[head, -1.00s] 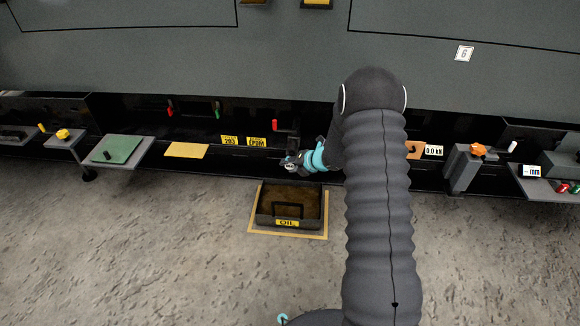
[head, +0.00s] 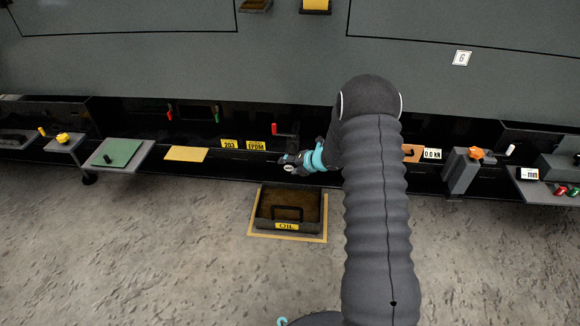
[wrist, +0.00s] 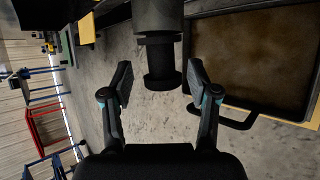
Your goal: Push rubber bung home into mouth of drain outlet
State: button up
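In the wrist view the drain outlet (wrist: 158,18) is a grey cylinder entering from the top. The dark rubber bung (wrist: 160,65) sits at its mouth, with a narrower middle and a wider end standing out below. How deep it sits inside cannot be seen. My gripper (wrist: 160,72) is open, one finger on each side of the bung, with a visible gap at both sides. In the head view my gripper (head: 292,162) is small and dark under the enclosure's lower edge. The bung and outlet cannot be made out there.
An oil tray (head: 260,222) lies on the floor below my gripper; its rim and handle show close by at right in the wrist view (wrist: 255,103). A red lever (head: 274,128) hangs above. Side shelves (head: 125,150) stand farther off.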

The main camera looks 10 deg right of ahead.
jog(key=shift+s+d, duration=0.1)
jog(key=v, duration=1.1)
jog(key=shift+s+r, duration=0.25)
jog(key=shift+s, duration=0.05)
jog(key=shift+d, duration=0.15)
